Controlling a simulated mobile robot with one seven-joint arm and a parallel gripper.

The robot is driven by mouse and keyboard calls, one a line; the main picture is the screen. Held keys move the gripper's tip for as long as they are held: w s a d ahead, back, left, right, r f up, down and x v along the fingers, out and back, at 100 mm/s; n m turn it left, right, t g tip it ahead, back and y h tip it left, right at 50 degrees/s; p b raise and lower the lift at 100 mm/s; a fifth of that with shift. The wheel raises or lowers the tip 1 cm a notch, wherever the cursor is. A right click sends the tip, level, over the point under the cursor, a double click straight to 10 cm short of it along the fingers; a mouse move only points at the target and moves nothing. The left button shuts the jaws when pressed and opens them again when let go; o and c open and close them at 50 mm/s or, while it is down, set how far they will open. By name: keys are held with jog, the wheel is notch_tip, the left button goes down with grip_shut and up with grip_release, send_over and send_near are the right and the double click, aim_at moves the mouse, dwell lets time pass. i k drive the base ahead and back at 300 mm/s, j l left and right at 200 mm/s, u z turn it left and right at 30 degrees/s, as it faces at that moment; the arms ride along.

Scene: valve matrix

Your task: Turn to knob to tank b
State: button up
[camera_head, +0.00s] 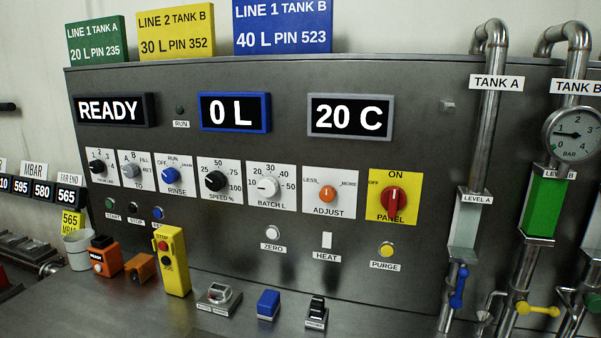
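The TO knob (131,170) is a small grey-white knob on a white plate, second from the left in the panel's knob row. Letters A and B are printed above it, and "TO" below it. Its pointer is too small to read surely. The Tank B label (575,88) is on the pipe at the far right, above a gauge (572,134) and a green level column (544,203). My gripper is not in view.
A black knob (97,167) and the blue RINSE knob (170,175) flank the TO knob closely. A yellow pendant box (171,261), orange boxes (105,256) and a white cup (77,249) stand on the ledge below. The panel displays (111,110) show READY, 0 L and 20 C.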

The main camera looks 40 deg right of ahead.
aim_at(130, 171)
jog(key=i+j+u, duration=0.25)
jog(key=i+j, duration=0.15)
jog(key=i+j+u, duration=0.25)
jog(key=i, duration=0.15)
